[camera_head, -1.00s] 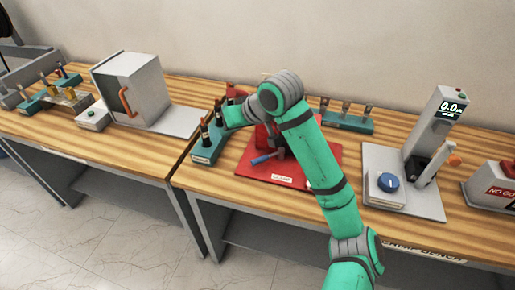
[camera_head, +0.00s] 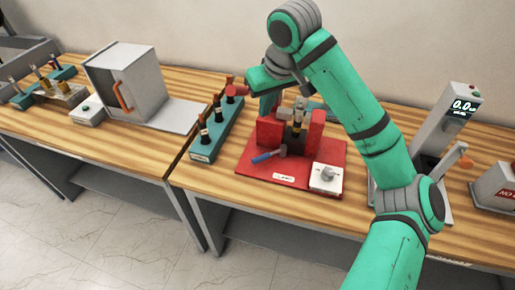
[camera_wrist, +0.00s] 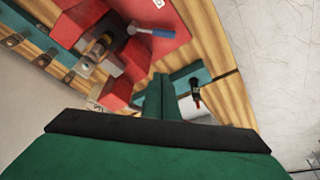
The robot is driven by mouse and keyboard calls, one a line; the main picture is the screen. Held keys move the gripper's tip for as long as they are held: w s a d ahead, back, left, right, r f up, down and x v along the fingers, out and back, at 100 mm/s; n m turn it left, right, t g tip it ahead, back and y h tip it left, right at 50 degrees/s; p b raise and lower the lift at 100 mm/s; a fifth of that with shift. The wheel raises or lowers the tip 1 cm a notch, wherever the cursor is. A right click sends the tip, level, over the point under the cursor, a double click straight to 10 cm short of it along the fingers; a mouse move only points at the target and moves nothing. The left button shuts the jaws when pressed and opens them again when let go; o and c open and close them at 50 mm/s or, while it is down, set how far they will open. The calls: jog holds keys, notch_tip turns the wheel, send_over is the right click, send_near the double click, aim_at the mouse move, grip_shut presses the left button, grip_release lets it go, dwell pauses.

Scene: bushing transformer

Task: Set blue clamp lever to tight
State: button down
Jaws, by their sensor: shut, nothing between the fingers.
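The blue clamp lever (camera_head: 266,157) lies low at the front left of the red clamp fixture (camera_head: 250,171), its blue handle pointing left from a grey pivot. In the wrist view the lever (camera_wrist: 160,32) shows at the top on the red plate. A dark and amber bushing (camera_head: 298,124) stands upright between the red jaw blocks (camera_head: 315,130). My gripper (camera_head: 267,108) is above and behind the left jaw block, apart from the lever. In the wrist view my gripper's green fingers (camera_wrist: 161,88) are together with nothing between them.
A teal rack (camera_head: 212,142) with several dark bushings stands left of the fixture. A white box with a grey knob (camera_head: 327,178) sits on the plate's right corner. A grey tester with a display (camera_head: 460,107) stands right. The table's front edge is bare.

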aim_at(267, 157)
jog(key=x, duration=1.9)
jog(key=shift+w+a, duration=0.15)
jog(key=shift+a, duration=0.05)
jog(key=shift+w+f, duration=0.1)
jog(key=shift+f, duration=0.45)
jog(key=shift+s+d+f, duration=0.1)
jog(key=shift+s+d, duration=0.2)
jog(key=shift+s, duration=0.25)
jog(key=shift+s+d, duration=0.3)
jog(key=shift+s, duration=0.25)
jog(key=shift+s+d+f, duration=0.1)
jog(key=shift+s+d, duration=0.1)
jog(key=shift+s, duration=0.4)
